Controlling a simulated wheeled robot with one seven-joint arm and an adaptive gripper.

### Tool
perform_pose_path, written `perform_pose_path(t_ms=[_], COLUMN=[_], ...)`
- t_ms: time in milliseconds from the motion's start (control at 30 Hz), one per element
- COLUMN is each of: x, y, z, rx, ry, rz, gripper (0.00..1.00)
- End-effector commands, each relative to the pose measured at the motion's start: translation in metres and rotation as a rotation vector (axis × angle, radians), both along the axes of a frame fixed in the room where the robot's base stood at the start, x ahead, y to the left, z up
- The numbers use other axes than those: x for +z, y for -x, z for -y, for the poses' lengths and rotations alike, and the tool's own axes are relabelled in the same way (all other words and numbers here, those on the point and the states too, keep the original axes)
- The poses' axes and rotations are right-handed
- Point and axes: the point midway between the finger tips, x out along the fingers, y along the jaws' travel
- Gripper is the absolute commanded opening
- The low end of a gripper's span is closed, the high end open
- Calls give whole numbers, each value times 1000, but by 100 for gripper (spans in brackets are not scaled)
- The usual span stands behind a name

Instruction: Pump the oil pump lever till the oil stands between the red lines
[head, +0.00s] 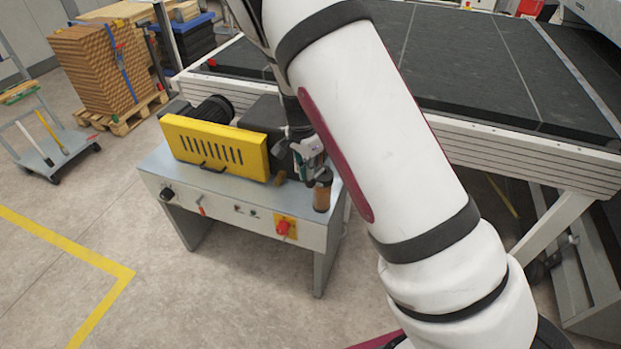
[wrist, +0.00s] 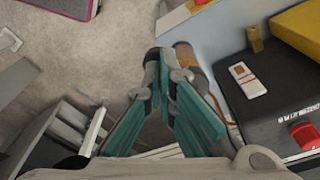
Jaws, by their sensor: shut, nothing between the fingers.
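My gripper (head: 312,168) is shut and points down at the right end of the grey machine bench; its teal fingers also show in the wrist view (wrist: 167,68). A brown cylinder (head: 322,192) stands on the bench corner just below the fingertips. In the wrist view the brown cylinder (wrist: 187,54) is partly hidden behind the fingers; I cannot tell whether they touch it. A small white plate with orange-red marks (wrist: 247,78) lies on a black housing (wrist: 266,108). I cannot make out the pump lever or the oil level for sure.
The grey bench (head: 240,218) carries a yellow slotted guard (head: 215,146) and a red knob (head: 283,227) on its front. In the wrist view a brass fitting (wrist: 255,38) and red cap (wrist: 304,135) stand near the housing. A large dark-topped table (head: 460,60) is behind. Floor in front is clear.

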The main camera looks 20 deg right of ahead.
Motion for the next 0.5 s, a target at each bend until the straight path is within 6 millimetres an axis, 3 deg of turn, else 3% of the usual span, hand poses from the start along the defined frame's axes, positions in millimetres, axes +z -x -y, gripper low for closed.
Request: perform_pose_path(t_ms=[267,500], x=[-6,-31], y=[0,-1], z=[0,0], rx=[0,0], ry=[0,1], rz=[-1,-3], gripper=[0,0])
